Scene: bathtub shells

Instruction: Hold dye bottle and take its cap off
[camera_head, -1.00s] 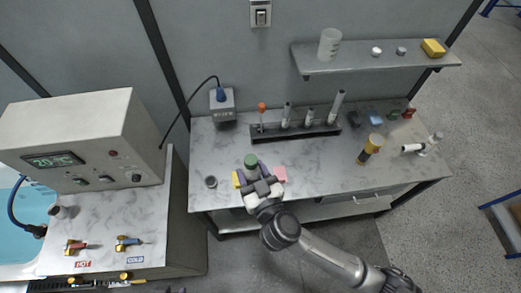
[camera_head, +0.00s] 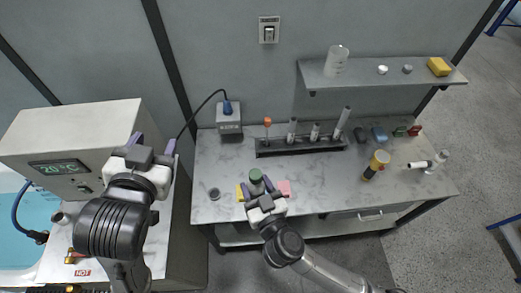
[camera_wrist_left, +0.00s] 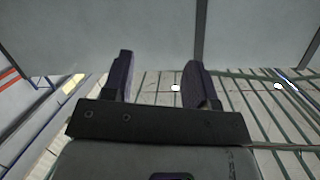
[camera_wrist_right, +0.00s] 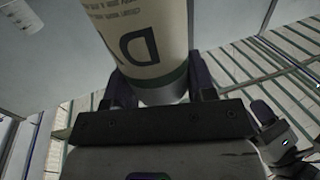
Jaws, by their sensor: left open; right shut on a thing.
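The dye bottle stands upright at the front of the marble bench, with its green cap (camera_head: 255,175) on top. My right gripper (camera_head: 259,188) is shut on the bottle's body. In the right wrist view the bottle (camera_wrist_right: 145,40) shows a cream label with dark lettering, between the fingers; its cap is out of that view. My left gripper (camera_head: 153,144) is open and empty, raised in front of the control box, well to the left of the bottle. The left wrist view shows nothing between its fingers (camera_wrist_left: 160,80).
A yellow block (camera_head: 241,193) and a pink block (camera_head: 284,187) lie close beside the bottle. A small grey cup (camera_head: 214,194) stands to its left. Behind is a dark tube rack (camera_head: 300,147). The control box (camera_head: 75,150) is at left.

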